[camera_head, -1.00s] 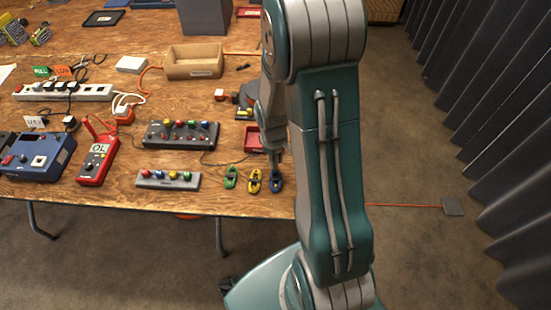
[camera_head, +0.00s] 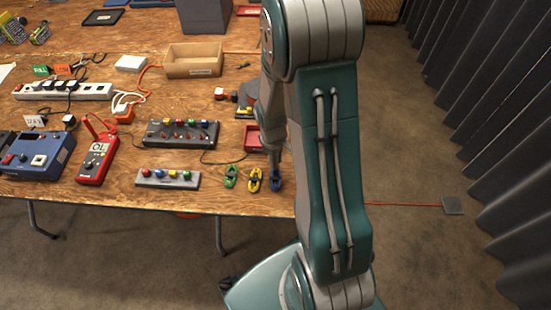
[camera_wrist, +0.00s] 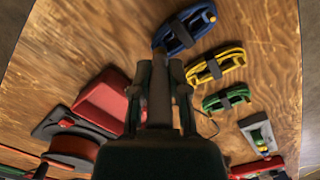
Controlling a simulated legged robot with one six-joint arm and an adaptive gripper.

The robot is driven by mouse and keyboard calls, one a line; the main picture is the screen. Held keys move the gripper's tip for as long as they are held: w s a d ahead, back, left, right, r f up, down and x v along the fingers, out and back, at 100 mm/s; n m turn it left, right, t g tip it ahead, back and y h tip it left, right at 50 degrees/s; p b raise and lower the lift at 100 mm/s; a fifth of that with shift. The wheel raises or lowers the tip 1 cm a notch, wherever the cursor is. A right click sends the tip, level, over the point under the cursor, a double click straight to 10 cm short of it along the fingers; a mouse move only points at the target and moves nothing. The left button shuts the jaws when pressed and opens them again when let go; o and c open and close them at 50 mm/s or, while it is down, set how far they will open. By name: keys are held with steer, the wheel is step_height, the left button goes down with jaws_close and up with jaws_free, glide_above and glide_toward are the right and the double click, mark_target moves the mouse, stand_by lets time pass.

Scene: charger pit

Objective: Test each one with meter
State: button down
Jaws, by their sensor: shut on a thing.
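Three coiled leads with dark straps lie in a row at the table's front: green (camera_head: 231,176), yellow (camera_head: 254,180) and blue (camera_head: 276,183). In the wrist view the blue lead (camera_wrist: 184,29) is farthest up, then the yellow lead (camera_wrist: 216,68) and the green lead (camera_wrist: 227,96). My gripper (camera_wrist: 160,88) is shut on a slim grey piece (camera_wrist: 159,100). Its far end overlaps the blue lead's left end; I cannot tell whether they touch or are joined. In the head view my arm partly hides the gripper. The red meter (camera_head: 97,160) reads OL, with red test leads at its top.
A dark box with coloured sockets (camera_head: 180,134) and a smaller grey block (camera_head: 168,180) stand left of the leads. A red bin (camera_wrist: 100,101) is left of my gripper.

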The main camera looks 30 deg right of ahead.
steer(key=shift+f, duration=0.1)
stand_by(0.3)
steer(key=c, duration=0.5)
jaws_free()
steer(key=shift+c, duration=0.2)
steer(key=o, duration=0.3)
steer(key=shift+r, duration=3.75)
